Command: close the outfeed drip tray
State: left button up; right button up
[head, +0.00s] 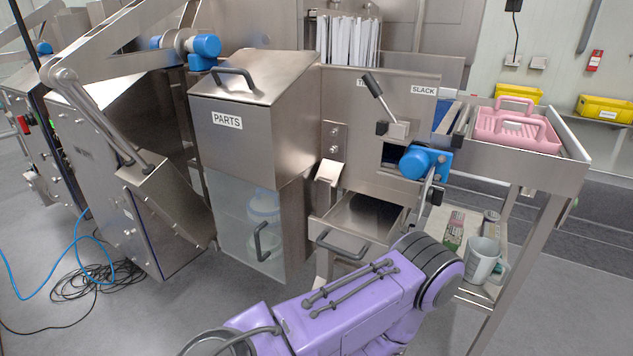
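The outfeed drip tray (316,228) is a steel drawer low on the machine, under the panel with the blue motor. It is pulled out, with its dark hollow inside showing. Its grey bar handle (343,247) is on the front face. A purple arm link of mine crosses the lower middle of the head view, in front of the tray's lower right side. Neither of my grippers shows in the head view.
The PARTS cabinet (232,165) with a clear lower door stands left of the tray. A blue motor (425,163) juts out above right. A steel table holds a pink basket (517,130); a shelf below holds a mug (481,259). Cables (100,272) lie on the left floor.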

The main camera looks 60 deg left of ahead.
aim_at(359, 227)
jog(key=u, duration=0.05)
jog(key=i, duration=0.4)
jog(key=u, duration=2.25)
jog(key=k, duration=0.5)
jog(key=z, duration=0.6)
jog(key=i, duration=0.5)
